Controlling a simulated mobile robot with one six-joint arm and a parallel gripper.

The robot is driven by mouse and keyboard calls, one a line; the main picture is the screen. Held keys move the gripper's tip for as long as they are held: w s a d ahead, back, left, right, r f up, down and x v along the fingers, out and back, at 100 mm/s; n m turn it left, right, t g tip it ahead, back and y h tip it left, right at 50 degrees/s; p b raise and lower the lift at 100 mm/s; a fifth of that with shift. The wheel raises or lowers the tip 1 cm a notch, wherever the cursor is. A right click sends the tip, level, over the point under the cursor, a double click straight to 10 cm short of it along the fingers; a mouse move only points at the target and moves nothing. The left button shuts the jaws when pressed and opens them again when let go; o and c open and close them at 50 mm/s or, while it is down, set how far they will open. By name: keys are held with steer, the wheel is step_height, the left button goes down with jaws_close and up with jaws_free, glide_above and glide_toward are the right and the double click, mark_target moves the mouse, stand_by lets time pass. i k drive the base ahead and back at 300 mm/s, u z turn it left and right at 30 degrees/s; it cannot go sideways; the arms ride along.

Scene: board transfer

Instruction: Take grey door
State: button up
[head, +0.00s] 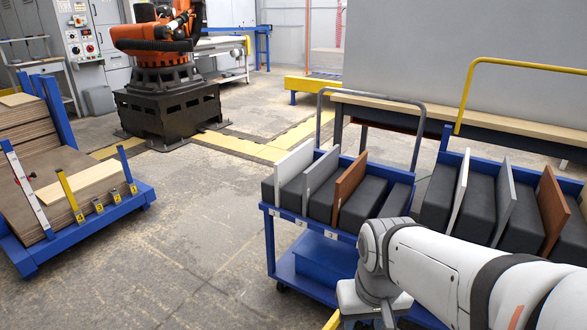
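A thin grey door panel (321,182) stands upright in a slot of the left blue cart (284,254), between dark padded dividers. A white panel (294,163) stands to its left and a brown panel (350,181) to its right. A second grey panel (504,203) stands in the right blue cart (484,163), between a white panel (459,190) and a brown panel (552,205). My gripper (373,306) is at the bottom edge, in front of the left cart and apart from the grey panels. Its fingertips are not clearly visible, so its opening and contents are hidden.
A blue rack (28,258) with stacked boards stands at the left. An orange robot (160,45) on a black base is at the back. A long bench (470,125) runs behind the carts. The floor between rack and left cart is clear.

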mark_target(317, 174)
steer(key=u, duration=0.65)
steer(key=k, duration=1)
steer(key=u, duration=1)
steer(key=i, duration=1.75)
steer(key=z, duration=1.25)
steer(key=i, duration=1.2)
steer(key=z, duration=0.95)
steer(key=k, duration=0.65)
steer(key=z, duration=0.2)
steer(key=i, duration=0.7)
steer(key=u, duration=0.05)
